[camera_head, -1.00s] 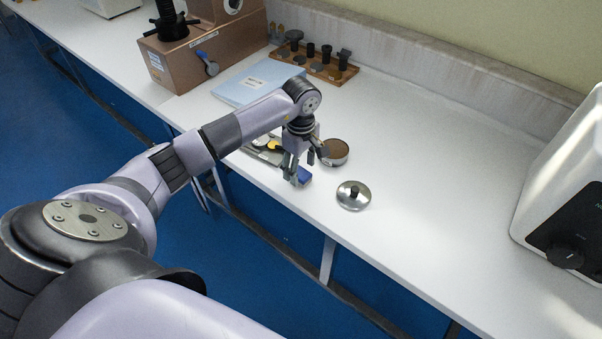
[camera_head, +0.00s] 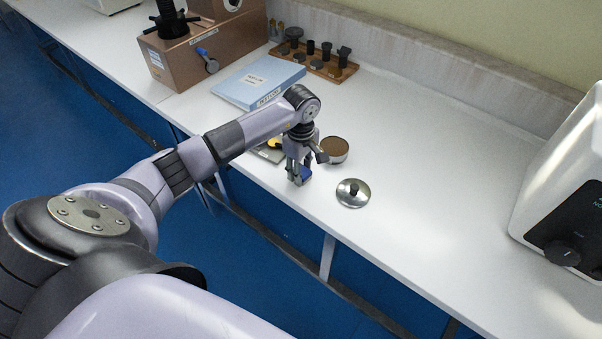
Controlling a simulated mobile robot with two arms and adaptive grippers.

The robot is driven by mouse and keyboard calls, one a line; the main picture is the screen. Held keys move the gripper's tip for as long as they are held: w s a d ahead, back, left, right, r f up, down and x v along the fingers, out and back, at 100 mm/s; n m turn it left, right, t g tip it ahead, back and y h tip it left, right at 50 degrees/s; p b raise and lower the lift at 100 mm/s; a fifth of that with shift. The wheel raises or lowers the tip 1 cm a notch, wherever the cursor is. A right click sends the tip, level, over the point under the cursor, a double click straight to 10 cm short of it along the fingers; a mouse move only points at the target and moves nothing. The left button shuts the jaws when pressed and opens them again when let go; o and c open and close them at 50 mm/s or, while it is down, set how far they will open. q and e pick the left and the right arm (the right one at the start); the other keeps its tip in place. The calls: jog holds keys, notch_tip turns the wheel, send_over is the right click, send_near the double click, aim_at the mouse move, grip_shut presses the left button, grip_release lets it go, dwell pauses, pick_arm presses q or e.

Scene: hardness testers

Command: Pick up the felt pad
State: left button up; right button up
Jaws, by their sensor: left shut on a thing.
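My right gripper is not in view.
A round tin with brown contents (camera_head: 335,150) stands just right of my gripper, and a metal lid with a black knob (camera_head: 353,193) lies in front of it. A blue binder (camera_head: 258,82), a wooden rack (camera_head: 330,68) and a copper-coloured machine (camera_head: 180,60) are behind. The bench's middle right is clear.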

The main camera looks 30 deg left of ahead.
pick_arm(q)
jog(key=c, duration=0.3)
jog(key=shift+c, duration=0.2)
jog(key=shift+r, duration=0.1)
notch_tip(320, 180, up, 20)
jog(key=b, duration=0.2)
jog(key=o, duration=0.6)
jog(key=c, duration=0.5)
